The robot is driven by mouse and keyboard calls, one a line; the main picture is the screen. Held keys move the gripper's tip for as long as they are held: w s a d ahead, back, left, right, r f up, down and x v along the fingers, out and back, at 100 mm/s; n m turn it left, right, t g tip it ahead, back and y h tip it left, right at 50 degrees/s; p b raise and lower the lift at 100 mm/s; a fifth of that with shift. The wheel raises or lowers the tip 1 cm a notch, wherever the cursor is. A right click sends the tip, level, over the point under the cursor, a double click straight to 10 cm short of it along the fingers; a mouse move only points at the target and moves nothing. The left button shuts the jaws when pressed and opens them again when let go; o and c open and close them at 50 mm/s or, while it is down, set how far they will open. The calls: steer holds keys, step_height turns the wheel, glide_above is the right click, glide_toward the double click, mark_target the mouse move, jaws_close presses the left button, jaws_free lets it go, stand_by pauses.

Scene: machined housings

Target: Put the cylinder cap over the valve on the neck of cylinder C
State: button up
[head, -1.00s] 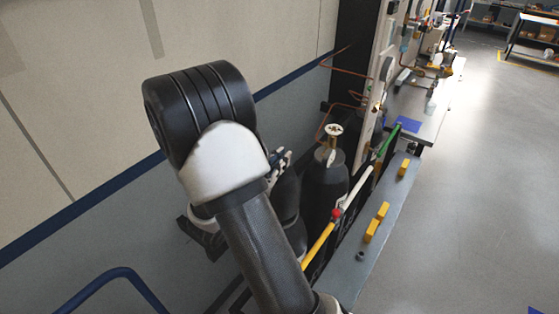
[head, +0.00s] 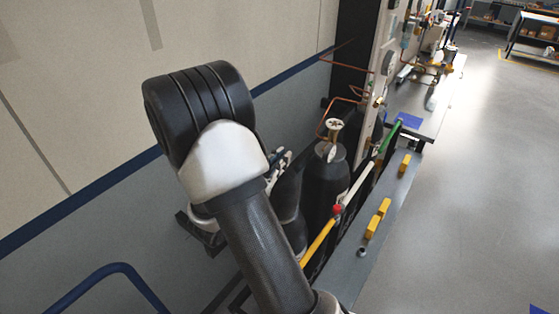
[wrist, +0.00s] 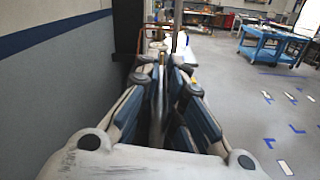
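A dark gas cylinder (head: 322,180) stands upright behind the rail in the head view. A brass valve with a pale round handwheel (head: 334,124) sits on its neck, uncovered. I cannot read a letter on it. My gripper (head: 283,160) is left of this cylinder's top, mostly hidden behind my arm. In the wrist view, the blue-and-grey fingers of my gripper (wrist: 162,68) reach forward with a narrow gap between their tips. I see nothing held between them. I cannot pick out the cylinder cap in either view.
A grey ledge (head: 392,220) carries several yellow blocks (head: 371,227) and a small dark round part (head: 362,252). A yellow, white and green rail (head: 345,203) runs beside the cylinder. Copper pipes (head: 345,108) come close to the valve. Open floor (head: 470,210) lies right.

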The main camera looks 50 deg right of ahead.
steer(key=o, duration=0.4)
steer(key=shift+r, duration=0.1)
steer(key=shift+o, duration=0.2)
steer(key=shift+a, duration=0.15)
steer(key=s+a, duration=0.1)
steer(key=a, duration=1)
steer(key=shift+a, duration=0.35)
